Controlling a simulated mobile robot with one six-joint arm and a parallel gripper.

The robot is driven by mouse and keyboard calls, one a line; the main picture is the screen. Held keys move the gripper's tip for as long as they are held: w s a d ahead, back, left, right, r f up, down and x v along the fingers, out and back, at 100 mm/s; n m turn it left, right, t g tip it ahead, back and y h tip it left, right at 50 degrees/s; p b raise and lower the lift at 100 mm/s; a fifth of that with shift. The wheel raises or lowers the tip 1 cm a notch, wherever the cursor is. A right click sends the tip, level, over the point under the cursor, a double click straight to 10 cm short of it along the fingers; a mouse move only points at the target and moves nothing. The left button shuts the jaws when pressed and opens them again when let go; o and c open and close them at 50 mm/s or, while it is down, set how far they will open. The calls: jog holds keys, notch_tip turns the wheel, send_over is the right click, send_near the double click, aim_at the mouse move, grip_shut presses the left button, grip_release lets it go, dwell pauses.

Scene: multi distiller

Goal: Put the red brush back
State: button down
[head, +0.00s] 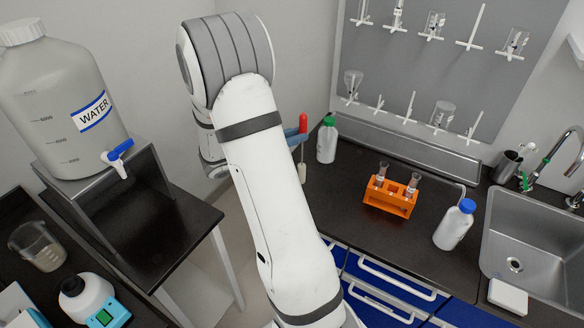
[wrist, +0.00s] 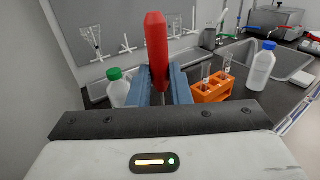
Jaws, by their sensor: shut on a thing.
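The red brush (head: 303,123) is upright in my gripper (head: 296,136), red handle up and pale bristle end down. It hangs at the left end of the dark counter; I cannot tell whether its lower end touches anything. In the wrist view the red handle of the brush (wrist: 156,45) rises above the blue fingers of my gripper (wrist: 163,85), which are shut on it. The brush's lower part is hidden there. A dark cup (head: 505,166) stands by the sink at the right and also shows in the wrist view (wrist: 208,38).
A green-capped bottle (head: 327,141) stands just right of the brush. An orange rack (head: 390,196) with tubes and a blue-capped bottle (head: 455,226) stand farther right, before the sink (head: 530,235). A pegboard (head: 450,65) with glassware hangs behind. Some bare counter lies between these things.

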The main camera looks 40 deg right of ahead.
notch_tip(320, 180, down, 7)
jog(key=shift+p, duration=0.45)
jog(key=shift+f, duration=0.2)
jog(key=c, duration=1.3)
grip_release()
jog(key=shift+r, duration=0.1)
jog(key=shift+c, duration=0.2)
